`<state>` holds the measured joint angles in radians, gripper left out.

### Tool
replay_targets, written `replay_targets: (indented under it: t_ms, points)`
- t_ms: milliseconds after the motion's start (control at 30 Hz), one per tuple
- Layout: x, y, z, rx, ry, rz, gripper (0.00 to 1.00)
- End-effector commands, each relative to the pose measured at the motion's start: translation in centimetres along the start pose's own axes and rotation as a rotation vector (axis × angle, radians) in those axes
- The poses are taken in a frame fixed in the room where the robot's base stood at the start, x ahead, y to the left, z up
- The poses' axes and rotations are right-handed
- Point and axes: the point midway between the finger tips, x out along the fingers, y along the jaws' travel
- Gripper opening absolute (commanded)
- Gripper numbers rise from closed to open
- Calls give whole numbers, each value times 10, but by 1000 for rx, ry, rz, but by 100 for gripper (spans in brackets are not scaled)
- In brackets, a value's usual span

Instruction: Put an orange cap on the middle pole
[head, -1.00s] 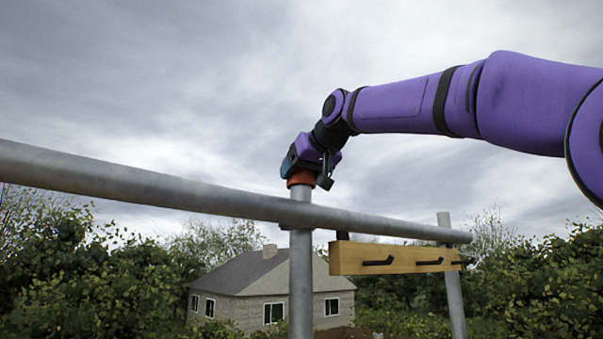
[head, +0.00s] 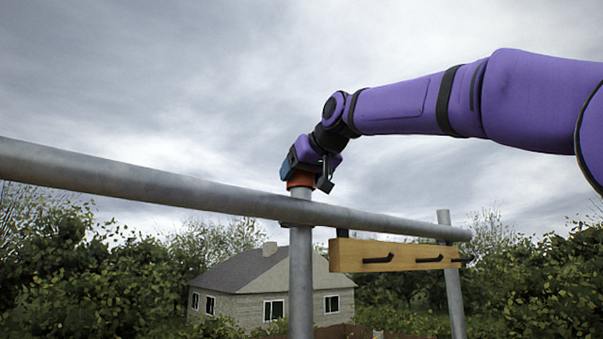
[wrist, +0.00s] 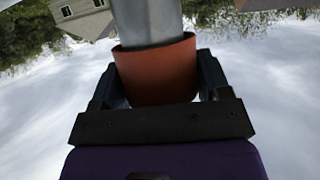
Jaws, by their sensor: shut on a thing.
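The middle pole (head: 301,268) is a grey metal upright crossing the horizontal rail in the head view. An orange cap (head: 301,181) sits around its top end. In the wrist view the cap (wrist: 156,72) encloses the end of the pole (wrist: 147,20). My gripper (head: 301,178) is above the pole top, pointing down, and is shut on the cap. In the wrist view its two dark fingers (wrist: 157,78) stand on either side of the cap. The inside of the cap is hidden.
A grey horizontal rail (head: 150,185) runs across just below the cap. A wooden board with black hooks (head: 395,256) hangs at the right of the pole. Another upright pole (head: 453,285) stands farther right. A house (head: 250,285) and bushes lie behind.

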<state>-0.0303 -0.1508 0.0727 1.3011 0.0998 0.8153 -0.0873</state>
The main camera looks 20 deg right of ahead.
Motion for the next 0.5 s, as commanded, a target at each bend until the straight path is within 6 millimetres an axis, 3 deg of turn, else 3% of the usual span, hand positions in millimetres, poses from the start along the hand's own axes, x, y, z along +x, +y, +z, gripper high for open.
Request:
replay_targets:
  t_ms: [33,67,100,500]
  points:
    - [0,0,1,0,0,0,47]
    - [0,0,1,0,0,0,72]
    - [0,0,1,0,0,0,81]
    - [-6,0,1,0,0,0,81]
